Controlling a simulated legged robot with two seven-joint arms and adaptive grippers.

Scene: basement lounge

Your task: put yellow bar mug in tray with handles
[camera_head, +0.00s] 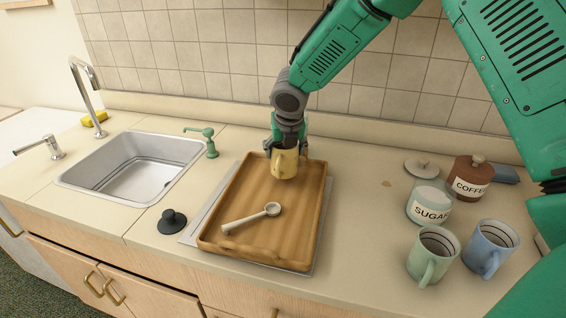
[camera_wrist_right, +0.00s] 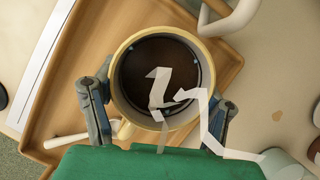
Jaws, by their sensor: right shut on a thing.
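The yellow mug (camera_head: 284,163) is at the far part of the wooden tray with handles (camera_head: 250,235), upright. My right gripper (camera_head: 287,148) is shut on it from above. In the right wrist view, the mug (camera_wrist_right: 118,85) shows its open top and dark inside between the two fingers of my right gripper (camera_wrist_right: 155,110). The tray (camera_wrist_right: 60,110) lies below it there. I cannot tell whether the mug's base touches the tray floor. My left gripper is not in view.
A scoop (camera_head: 252,217) lies in the tray. A black knob-like lid (camera_head: 172,221) and the sink (camera_head: 135,170) are left. A sugar jar (camera_head: 430,202), coffee jar (camera_head: 470,180), green mug (camera_head: 432,256) and blue mug (camera_head: 490,248) stand right. Counter between tray and jars is mostly clear.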

